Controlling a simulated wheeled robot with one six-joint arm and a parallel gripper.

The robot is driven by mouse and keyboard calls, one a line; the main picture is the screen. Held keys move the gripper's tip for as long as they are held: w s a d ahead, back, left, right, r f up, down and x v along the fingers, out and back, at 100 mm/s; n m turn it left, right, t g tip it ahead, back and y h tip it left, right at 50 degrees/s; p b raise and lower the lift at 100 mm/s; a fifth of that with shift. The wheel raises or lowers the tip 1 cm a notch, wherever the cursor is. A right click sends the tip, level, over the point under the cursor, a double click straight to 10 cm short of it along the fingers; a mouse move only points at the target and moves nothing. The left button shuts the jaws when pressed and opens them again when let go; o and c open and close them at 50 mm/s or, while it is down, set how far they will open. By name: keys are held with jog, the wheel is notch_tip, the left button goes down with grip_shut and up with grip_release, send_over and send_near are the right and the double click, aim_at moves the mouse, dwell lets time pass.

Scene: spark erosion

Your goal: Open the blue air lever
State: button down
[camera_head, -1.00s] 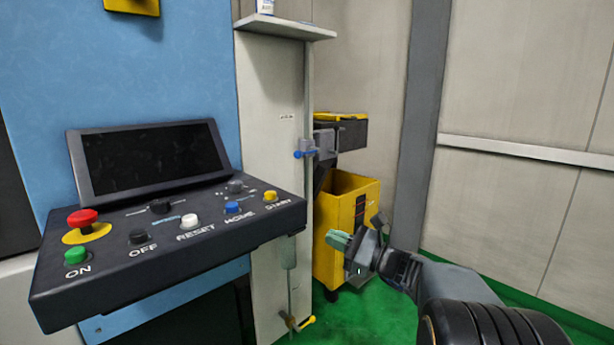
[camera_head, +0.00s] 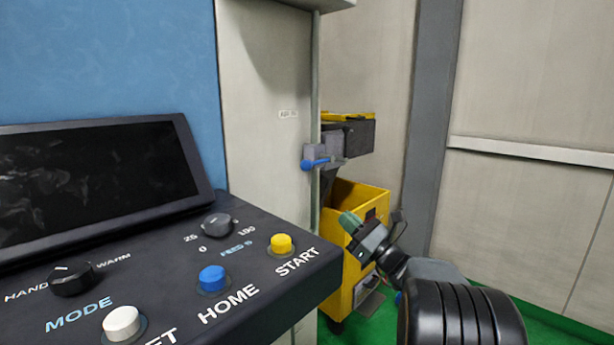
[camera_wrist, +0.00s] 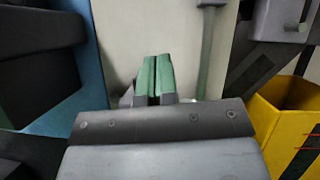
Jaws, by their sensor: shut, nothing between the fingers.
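The blue air lever (camera_head: 315,163) is on a small grey valve block (camera_head: 331,150) fixed to a thin vertical pipe at the right edge of the pale cabinet panel. The lever lies roughly level, with a rounded blue end at its left. My gripper (camera_head: 348,220) is below and to the right of the lever, apart from it, in front of the yellow bin. Its green fingertips also show in the wrist view (camera_wrist: 156,78), pressed together with nothing between them. I cannot make out the blue lever in the wrist view.
A dark control panel with a blue HOME button (camera_head: 213,278) and a yellow START button (camera_head: 281,243) juts out at the lower left. A yellow bin (camera_head: 352,200) stands behind my gripper. A grey post (camera_head: 428,130) and pale wall are at the right.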

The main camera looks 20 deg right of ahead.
jog(key=shift+w+d, duration=0.1)
dwell(0.3)
jog(key=s+r+x, duration=0.1)
jog(key=r+x, duration=0.1)
jog(key=x, duration=1)
jog(key=shift+r, duration=0.5)
jog(key=shift+r, duration=0.1)
